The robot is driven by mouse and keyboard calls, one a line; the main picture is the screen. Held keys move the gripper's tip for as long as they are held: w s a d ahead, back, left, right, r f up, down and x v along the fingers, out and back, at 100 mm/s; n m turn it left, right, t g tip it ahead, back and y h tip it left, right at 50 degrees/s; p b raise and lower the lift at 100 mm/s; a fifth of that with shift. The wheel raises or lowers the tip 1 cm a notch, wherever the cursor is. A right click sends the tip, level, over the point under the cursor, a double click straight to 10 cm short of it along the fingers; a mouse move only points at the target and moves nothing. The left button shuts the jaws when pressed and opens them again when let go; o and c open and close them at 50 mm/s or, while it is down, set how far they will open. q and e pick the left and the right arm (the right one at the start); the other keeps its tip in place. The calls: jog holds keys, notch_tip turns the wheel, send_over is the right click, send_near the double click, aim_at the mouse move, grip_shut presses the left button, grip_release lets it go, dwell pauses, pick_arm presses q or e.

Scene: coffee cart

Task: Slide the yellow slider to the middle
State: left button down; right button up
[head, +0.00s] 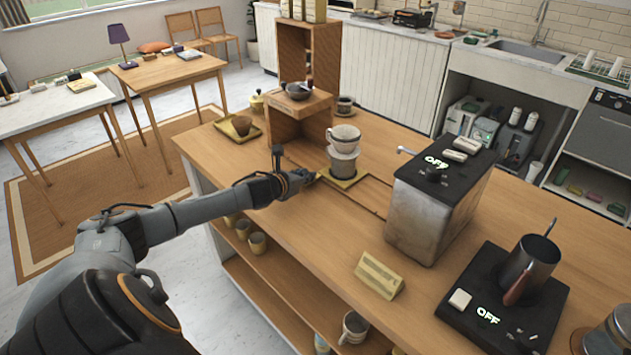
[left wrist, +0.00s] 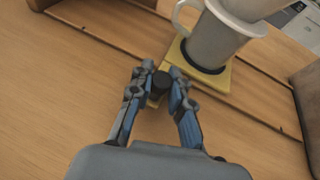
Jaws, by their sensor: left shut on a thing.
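The yellow slider (head: 346,181) is a flat square plate on a wooden track (head: 380,209) on the counter. In the left wrist view the slider (left wrist: 223,79) carries a grey-white cup (left wrist: 215,42) with a dripper above it; the cup (head: 342,162) and white dripper (head: 344,138) also show in the head view. My left gripper (left wrist: 160,82) is shut on the slider's dark knob, at the near side of the plate; in the head view the gripper (head: 310,176) is just left of the plate. My right gripper is not in view.
A wooden stand (head: 300,112) is behind the slider. A metal machine (head: 430,205) marked OFF stands to its right. A black hot plate (head: 500,315) with a kettle (head: 528,270) and a yellow sign (head: 379,276) are nearer.

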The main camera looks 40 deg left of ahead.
pick_arm(q)
jog(key=shift+a, duration=0.4)
jog(key=c, duration=1.2)
grip_release()
jog(key=shift+w, duration=0.1)
jog(key=shift+s+r, duration=0.15)
jog(key=shift+s, duration=0.6)
jog(key=v, duration=0.6)
jog(key=shift+s+d+r, duration=0.1)
jog(key=shift+s+r, duration=0.05)
jog(key=shift+s, duration=0.2)
jog(key=shift+v, duration=1.9)
jog(key=shift+r, duration=0.15)
